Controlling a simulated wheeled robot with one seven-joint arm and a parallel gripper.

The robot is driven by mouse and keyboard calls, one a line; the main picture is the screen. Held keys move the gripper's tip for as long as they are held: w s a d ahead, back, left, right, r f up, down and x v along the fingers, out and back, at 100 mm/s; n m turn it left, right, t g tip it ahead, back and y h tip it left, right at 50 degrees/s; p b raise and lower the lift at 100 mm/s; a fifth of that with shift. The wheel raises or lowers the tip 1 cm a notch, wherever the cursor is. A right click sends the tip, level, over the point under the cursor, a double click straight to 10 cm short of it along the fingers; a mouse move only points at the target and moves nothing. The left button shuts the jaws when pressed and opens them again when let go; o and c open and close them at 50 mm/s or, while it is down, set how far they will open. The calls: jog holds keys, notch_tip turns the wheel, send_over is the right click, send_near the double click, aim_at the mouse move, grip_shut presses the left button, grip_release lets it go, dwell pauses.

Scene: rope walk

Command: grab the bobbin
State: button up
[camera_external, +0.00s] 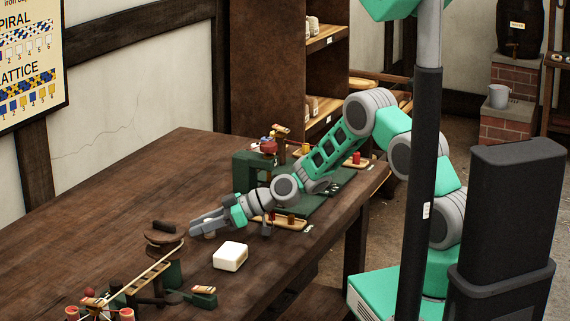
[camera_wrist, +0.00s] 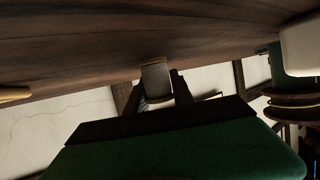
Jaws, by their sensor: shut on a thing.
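The bobbin (camera_wrist: 156,78), a grey wound cylinder with a brownish rim, sits between the fingers of my gripper (camera_wrist: 160,88) in the wrist view. The fingers are shut on it, close to the brown tabletop. In the external view my gripper (camera_external: 196,229) reaches low over the table, pointing left; the bobbin cannot be made out clearly at its tips there.
A white block (camera_external: 230,256) lies just in front of my gripper on the table (camera_external: 120,195). A brown wooden disc-shaped device (camera_external: 163,240) stands just left of the gripper. Green stands with small spools are under my forearm. The table's far left is clear.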

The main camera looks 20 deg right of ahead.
grip_shut()
